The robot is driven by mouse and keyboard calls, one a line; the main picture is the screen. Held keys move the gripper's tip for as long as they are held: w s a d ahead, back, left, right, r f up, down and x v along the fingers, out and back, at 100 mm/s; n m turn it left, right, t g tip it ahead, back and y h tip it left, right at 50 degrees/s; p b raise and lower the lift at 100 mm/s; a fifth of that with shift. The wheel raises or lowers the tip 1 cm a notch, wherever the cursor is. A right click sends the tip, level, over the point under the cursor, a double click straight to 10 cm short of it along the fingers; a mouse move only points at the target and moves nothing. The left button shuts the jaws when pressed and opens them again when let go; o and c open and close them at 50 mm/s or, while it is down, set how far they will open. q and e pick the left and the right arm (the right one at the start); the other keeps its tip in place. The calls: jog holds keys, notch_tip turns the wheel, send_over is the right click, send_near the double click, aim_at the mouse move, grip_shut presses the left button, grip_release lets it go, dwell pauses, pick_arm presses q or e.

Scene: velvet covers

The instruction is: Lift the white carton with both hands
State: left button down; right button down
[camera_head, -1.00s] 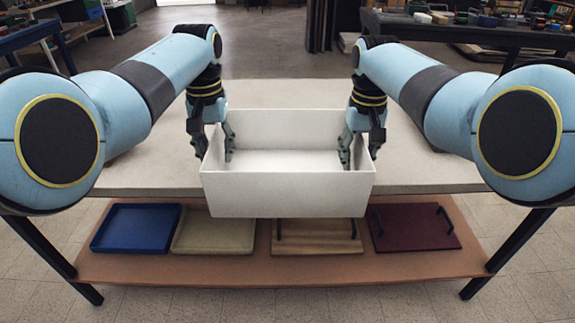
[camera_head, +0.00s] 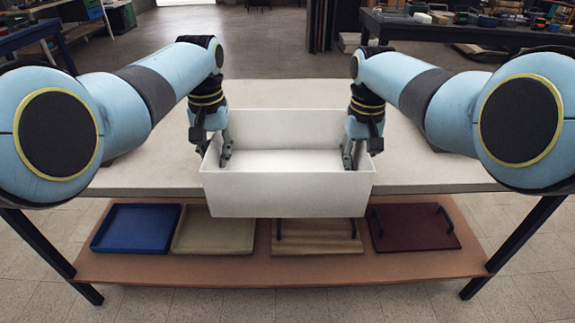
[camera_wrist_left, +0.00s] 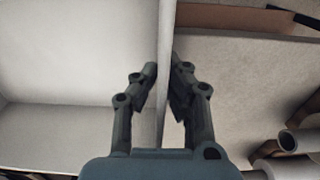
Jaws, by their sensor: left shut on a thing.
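The white carton (camera_head: 285,195) is an open-topped box at the front middle of the table, upright and seemingly empty. Its front wall covers part of the table's front edge in the head view. My left gripper (camera_head: 215,152) is shut on the carton's left wall, one finger inside and one outside. The left wrist view shows the thin wall (camera_wrist_left: 165,80) between the two fingertips (camera_wrist_left: 166,72). My right gripper (camera_head: 357,155) straddles the right wall in the same way and looks closed on it. Its outer finger is partly hidden.
The pale table top (camera_head: 440,178) is clear around the carton. A lower shelf (camera_head: 300,270) holds a blue tray (camera_head: 135,229), a beige tray (camera_head: 214,230), a wooden board (camera_head: 315,238) and a dark red board (camera_head: 412,228) with handles. Cluttered benches stand behind.

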pick_arm(q)
jog(key=shift+r, duration=0.15)
pick_arm(e)
jog(key=shift+r, duration=0.15)
